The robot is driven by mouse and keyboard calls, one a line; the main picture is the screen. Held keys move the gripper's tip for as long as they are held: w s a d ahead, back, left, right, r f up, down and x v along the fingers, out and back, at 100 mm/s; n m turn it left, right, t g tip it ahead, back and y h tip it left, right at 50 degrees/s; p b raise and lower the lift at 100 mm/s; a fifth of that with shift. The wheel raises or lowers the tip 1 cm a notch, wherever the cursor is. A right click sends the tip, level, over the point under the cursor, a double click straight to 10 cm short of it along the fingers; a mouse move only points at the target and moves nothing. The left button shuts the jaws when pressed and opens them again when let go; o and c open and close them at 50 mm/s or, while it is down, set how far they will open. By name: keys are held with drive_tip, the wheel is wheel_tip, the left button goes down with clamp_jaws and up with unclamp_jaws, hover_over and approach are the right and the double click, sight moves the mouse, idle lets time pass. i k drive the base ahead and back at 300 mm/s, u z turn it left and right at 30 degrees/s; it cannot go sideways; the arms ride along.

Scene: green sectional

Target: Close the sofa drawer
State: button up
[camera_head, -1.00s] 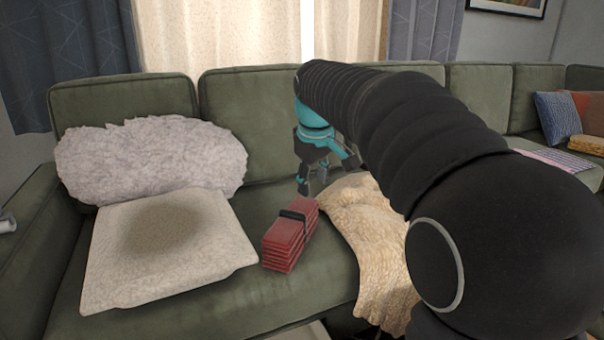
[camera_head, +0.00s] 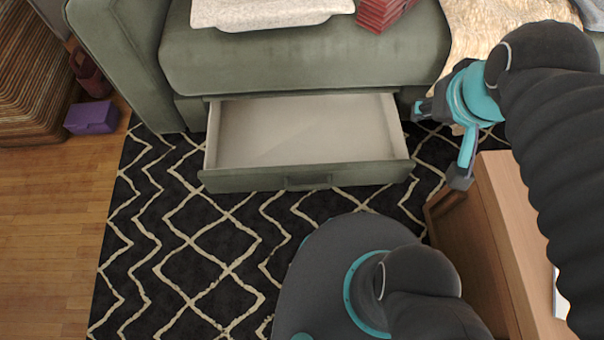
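The sofa drawer (camera_head: 303,178) is pulled out from under the green sofa (camera_head: 300,62). Its pale inside looks empty, and a small handle (camera_head: 307,182) sits in the middle of its green front. My gripper (camera_head: 437,146) is to the right of the drawer, beside its front right corner and apart from the handle. Its teal and dark fingers are spread apart with nothing between them.
A wooden table (camera_head: 508,240) stands close to the right, below my gripper. A black patterned rug (camera_head: 200,260) covers the floor before the drawer. A purple box (camera_head: 92,117) lies at the left. Red books (camera_head: 382,12) and a white cushion (camera_head: 265,10) are on the seat.

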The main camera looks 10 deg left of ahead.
sight(302, 142)
drive_tip(key=z, duration=0.55)
drive_tip(key=k, duration=0.15)
drive_tip(key=u, duration=1.1)
drive_tip(key=i, duration=0.35)
drive_tip(key=z, duration=0.9)
drive_tip(key=k, duration=1.3)
drive_tip(key=u, duration=0.65)
drive_tip(key=i, duration=0.5)
